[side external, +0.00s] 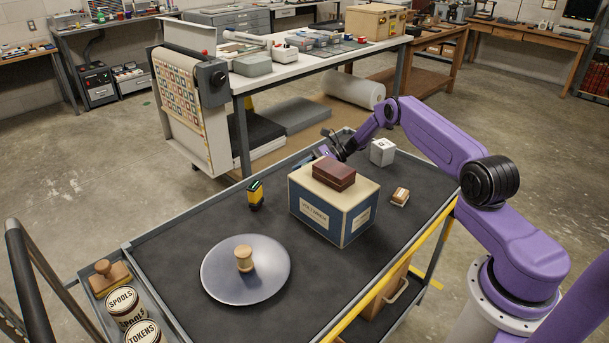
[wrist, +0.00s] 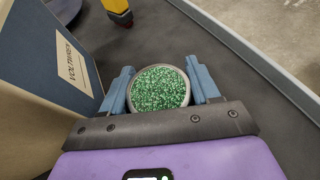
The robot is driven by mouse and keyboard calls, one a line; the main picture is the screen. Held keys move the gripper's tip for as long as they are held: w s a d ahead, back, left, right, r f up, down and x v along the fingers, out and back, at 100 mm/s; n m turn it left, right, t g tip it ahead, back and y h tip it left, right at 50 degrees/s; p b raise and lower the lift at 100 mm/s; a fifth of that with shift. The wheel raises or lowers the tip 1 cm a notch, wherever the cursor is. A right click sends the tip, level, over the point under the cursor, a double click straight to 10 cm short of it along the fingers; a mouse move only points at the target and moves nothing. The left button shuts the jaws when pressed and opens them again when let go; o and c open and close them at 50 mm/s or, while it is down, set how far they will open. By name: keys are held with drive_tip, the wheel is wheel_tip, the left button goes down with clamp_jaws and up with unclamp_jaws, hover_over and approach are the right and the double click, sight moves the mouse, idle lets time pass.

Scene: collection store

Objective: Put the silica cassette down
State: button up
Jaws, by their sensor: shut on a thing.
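The silica cassette (wrist: 159,89) shows in the wrist view as a round, grey-rimmed container filled with green beads. My gripper (wrist: 161,84) is shut on it, one blue finger at each side. In the side view my gripper (side external: 314,157) is low behind the large cream and blue box, which hides the cassette. The cassette is over the dark cart top (wrist: 245,82); I cannot tell whether it touches it.
The cream and blue box (side external: 331,214), with a brown box (side external: 334,173) on it, stands close at left in the wrist view (wrist: 45,85). A yellow-black device (side external: 255,195), round plate (side external: 222,275), white cube (side external: 382,152) and small block (side external: 400,197) surround it. The cart has a raised rim (wrist: 235,42).

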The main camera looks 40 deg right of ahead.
drive_tip(key=shift+f, duration=0.3)
drive_tip(key=o, duration=1.1)
drive_tip(key=shift+f, duration=0.15)
drive_tip(key=shift+d+r, duration=0.15)
drive_tip(key=shift+r, duration=0.1)
drive_tip(key=v, duration=1.1)
drive_tip(key=shift+s+d, duration=0.25)
drive_tip(key=shift+r, duration=0.15)
